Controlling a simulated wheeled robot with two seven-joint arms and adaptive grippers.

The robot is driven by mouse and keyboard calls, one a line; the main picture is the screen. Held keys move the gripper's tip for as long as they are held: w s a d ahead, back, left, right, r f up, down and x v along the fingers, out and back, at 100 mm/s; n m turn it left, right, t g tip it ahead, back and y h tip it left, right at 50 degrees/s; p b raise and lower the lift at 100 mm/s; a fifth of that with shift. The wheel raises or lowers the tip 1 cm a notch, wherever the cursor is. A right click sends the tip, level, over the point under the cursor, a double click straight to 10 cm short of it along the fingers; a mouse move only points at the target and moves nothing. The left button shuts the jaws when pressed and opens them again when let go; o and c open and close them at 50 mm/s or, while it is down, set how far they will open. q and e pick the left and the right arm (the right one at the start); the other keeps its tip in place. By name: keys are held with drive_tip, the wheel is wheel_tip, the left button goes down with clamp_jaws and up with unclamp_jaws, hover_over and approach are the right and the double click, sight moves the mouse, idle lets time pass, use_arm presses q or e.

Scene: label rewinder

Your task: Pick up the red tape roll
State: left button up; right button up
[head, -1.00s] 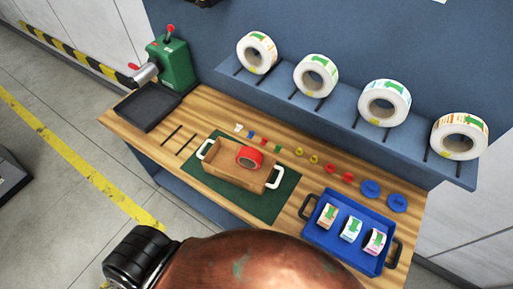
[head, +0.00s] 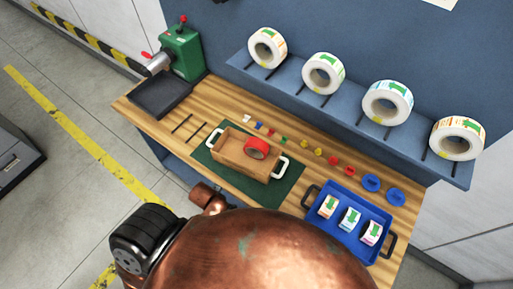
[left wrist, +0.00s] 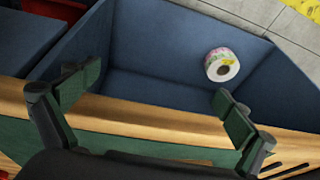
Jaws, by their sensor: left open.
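The red tape roll (head: 256,148) leans inside the wooden box (head: 232,152), toward its right end. The box has white handles and sits on the green mat (head: 292,178) on the workbench. My left gripper (left wrist: 155,100) shows only in the left wrist view, open with nothing between its fingers. It is over the bench's wooden edge (left wrist: 185,122); the red roll does not show in that view. My right gripper is in neither view.
A blue tray (head: 330,232) with several small label rolls stands right of the mat. Small coloured pieces and blue rings (head: 371,183) line the bench behind. A green machine (head: 181,52) stands at the left. A white roll (left wrist: 221,64) lies in a blue compartment below the bench edge.

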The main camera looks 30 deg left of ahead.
use_arm(q)
drive_tip(key=w+a+r+m+t+y, duration=0.1)
drive_tip(key=w+a+r+t+y, duration=0.2)
drive_tip(key=w+r, duration=0.45)
drive_tip(key=w+a+r+t+y, duration=0.1)
drive_tip(key=w+a+r+t, duration=0.3)
drive_tip(key=r, duration=0.6)
drive_tip(key=w+d+r+m+t, duration=0.2)
drive_tip(key=w+r+m+t, duration=0.3)
drive_tip(key=w+r, duration=0.65)
drive_tip(key=w+d+r+m+t+h, duration=0.1)
drive_tip(key=d+r+m+h, duration=0.5)
drive_tip(key=d+m, duration=0.15)
drive_tip(key=w+d+r+m+t+h, duration=0.1)
drive_tip(key=d+r+m+t+h, duration=0.1)
drive_tip(key=d+r+m+h, duration=0.55)
drive_tip(key=d+f+m+g+h, duration=0.2)
drive_tip(key=d+f+m+g, duration=0.15)
drive_tip(key=d, duration=0.25)
drive_tip(key=m+g+y+p, duration=0.2)
drive_tip(key=m+g+y, duration=0.6)
drive_tip(key=m+g, duration=0.15)
hover_over(254, 154)
drive_tip(key=shift+n, duration=0.5)
wheel_tip(254, 154, down, 29)
drive_tip(key=shift+d+r, duration=0.1)
drive_tip(key=shift+r, duration=0.05)
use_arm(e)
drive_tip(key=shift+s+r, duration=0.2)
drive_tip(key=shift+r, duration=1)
